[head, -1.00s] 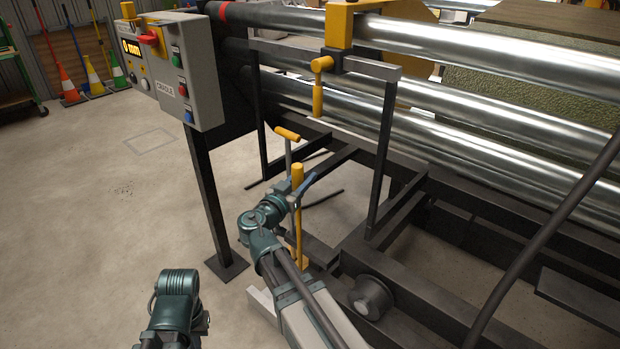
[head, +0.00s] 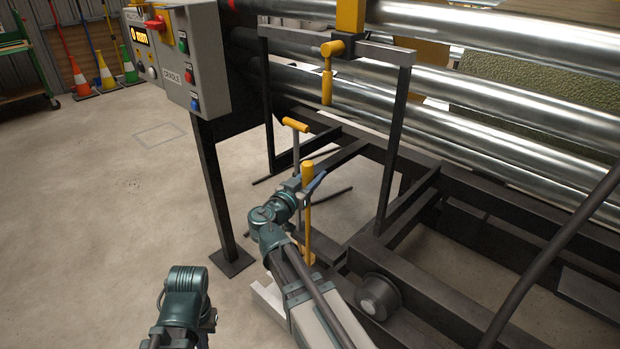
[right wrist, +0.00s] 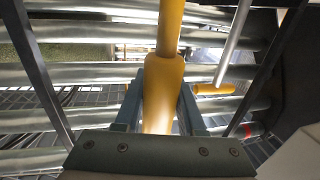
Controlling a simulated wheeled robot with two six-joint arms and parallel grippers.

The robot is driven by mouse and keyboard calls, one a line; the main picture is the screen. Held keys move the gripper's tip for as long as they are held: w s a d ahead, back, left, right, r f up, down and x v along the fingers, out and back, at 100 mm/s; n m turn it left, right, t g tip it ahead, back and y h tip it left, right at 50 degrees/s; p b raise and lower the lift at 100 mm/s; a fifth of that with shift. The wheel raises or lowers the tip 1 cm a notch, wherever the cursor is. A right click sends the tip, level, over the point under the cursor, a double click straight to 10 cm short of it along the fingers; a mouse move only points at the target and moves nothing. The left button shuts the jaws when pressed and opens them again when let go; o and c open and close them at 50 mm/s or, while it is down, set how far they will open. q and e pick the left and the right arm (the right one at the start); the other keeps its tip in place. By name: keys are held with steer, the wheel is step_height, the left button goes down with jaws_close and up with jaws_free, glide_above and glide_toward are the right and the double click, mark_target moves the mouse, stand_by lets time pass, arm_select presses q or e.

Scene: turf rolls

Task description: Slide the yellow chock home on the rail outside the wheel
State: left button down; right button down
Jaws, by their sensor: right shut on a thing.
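A yellow upright post (head: 307,222), which I take to be the yellow chock's handle, stands beside the dark frame. My right gripper (head: 306,188) is shut on its upper part. In the right wrist view the yellow post (right wrist: 163,78) runs between the two fingers of the right gripper (right wrist: 160,95). The post's foot is low beside the frame, partly behind my right arm; its fit on the rail cannot be made out. A round dark wheel (head: 378,297) sits on the frame to the right. Only a teal part of my left arm shows; its gripper does not.
A grey control box (head: 182,65) stands on a black post at the left. A yellow T-handle (head: 296,125) and a hanging yellow handle (head: 327,85) are near the post. Shiny rollers (head: 480,85) run behind. The concrete floor at left is open.

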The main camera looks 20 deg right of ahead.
steer(key=shift+s+d+x, duration=0.75)
steer(key=shift+s+x, duration=0.35)
steer(key=shift+x, duration=5)
steer(key=s+d+f+b, duration=0.2)
steer(key=s, duration=0.3)
steer(key=shift+f+b, duration=0.35)
steer(key=shift+s, duration=0.1)
steer(key=shift+c, duration=2.1)
jaws_free()
steer(key=shift+s+a, duration=0.1)
